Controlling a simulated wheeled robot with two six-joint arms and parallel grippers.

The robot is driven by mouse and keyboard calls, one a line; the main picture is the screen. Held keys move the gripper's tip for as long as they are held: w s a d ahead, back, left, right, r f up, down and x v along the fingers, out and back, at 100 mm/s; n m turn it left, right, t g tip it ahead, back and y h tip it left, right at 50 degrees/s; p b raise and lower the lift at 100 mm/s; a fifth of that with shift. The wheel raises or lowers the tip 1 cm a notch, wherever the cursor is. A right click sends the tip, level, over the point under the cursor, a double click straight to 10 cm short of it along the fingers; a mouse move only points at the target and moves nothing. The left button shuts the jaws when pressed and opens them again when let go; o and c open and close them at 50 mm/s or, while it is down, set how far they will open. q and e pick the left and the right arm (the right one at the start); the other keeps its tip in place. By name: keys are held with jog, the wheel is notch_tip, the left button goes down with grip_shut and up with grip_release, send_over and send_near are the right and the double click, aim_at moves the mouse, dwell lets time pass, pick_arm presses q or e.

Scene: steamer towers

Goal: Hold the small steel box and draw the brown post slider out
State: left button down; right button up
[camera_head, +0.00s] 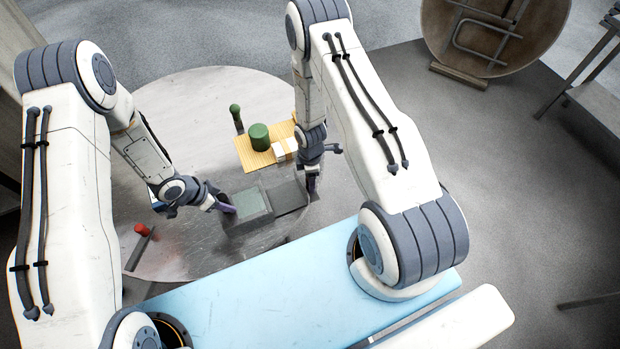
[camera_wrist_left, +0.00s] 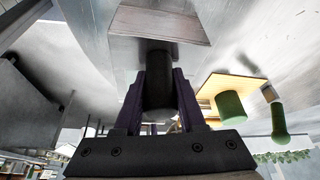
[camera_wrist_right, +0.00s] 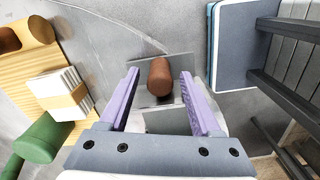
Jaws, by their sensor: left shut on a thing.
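The small steel box (camera_head: 248,204) stands near the round table's front edge, with a flat grey section (camera_head: 289,194) on its right side. My left gripper (camera_head: 226,207) is at the box's left end; in the left wrist view its purple fingers are shut on a dark round grip (camera_wrist_left: 160,82). The brown post (camera_wrist_right: 160,74) stands on a grey plate (camera_wrist_right: 143,88) in the right wrist view. My right gripper (camera_wrist_right: 160,95) is open, with its fingers on either side of the post and gaps to both. In the head view the right gripper hides the post.
Behind the box a yellow slatted mat (camera_head: 246,158) carries a green cylinder (camera_head: 259,137) and pale blocks (camera_head: 285,149). A green-topped peg (camera_head: 236,115) stands beside it. A red-knobbed tool (camera_head: 141,231) lies at the left. The round table's (camera_head: 195,95) back left is clear.

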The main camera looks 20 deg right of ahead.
notch_tip(320, 180, up, 12)
dwell(0.6)
dwell(0.5)
pick_arm(q)
jog(key=shift+c, duration=2.1)
grip_release()
